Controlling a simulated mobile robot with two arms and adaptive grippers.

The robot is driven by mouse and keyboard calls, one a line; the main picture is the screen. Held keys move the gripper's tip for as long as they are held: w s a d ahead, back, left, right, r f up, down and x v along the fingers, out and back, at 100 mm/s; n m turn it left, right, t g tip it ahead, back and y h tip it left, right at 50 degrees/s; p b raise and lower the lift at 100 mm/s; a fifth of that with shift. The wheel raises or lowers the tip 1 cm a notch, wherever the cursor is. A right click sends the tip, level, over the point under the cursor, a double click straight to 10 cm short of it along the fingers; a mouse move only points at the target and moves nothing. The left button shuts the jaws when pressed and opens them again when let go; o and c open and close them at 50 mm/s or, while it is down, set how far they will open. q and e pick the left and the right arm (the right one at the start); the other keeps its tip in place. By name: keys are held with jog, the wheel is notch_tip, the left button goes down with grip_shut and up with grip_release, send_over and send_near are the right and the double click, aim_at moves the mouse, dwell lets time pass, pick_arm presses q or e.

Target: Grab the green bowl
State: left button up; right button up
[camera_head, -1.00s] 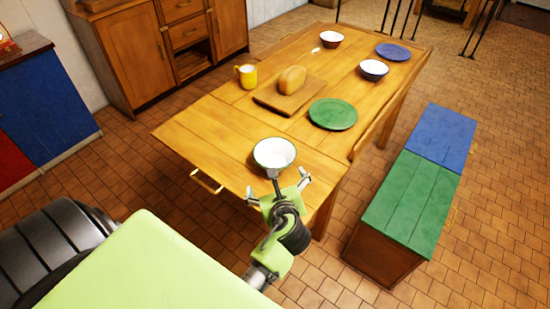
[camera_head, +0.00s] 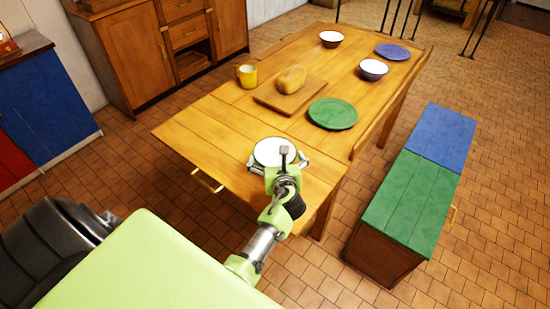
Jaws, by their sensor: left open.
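The green bowl (camera_head: 268,148), white inside with a dark green rim, stands upright near the front edge of the wooden table (camera_head: 200,133). My left gripper (camera_head: 279,162) is at the near side of the bowl, its fingers spread to the bowl's left and right. It is open; I cannot tell whether the fingers touch the bowl. The gripper and wrist hide the near part of the bowl. My right gripper is not in view.
A green plate (camera_head: 333,114), a board (camera_head: 285,101) with bread (camera_head: 291,78), a yellow mug (camera_head: 247,77), two other bowls (camera_head: 373,70) (camera_head: 331,39) and a blue plate (camera_head: 393,52) are farther back. A bench (camera_head: 405,205) stands right of the table.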

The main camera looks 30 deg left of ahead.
aim_at(273, 148)
pick_arm(q)
jog(key=x, duration=0.3)
jog(key=shift+w+a+f, duration=0.1)
jog(key=shift+f, duration=0.15)
jog(key=shift+r, duration=0.1)
jog(key=c, duration=1)
jog(key=shift+o, duration=0.2)
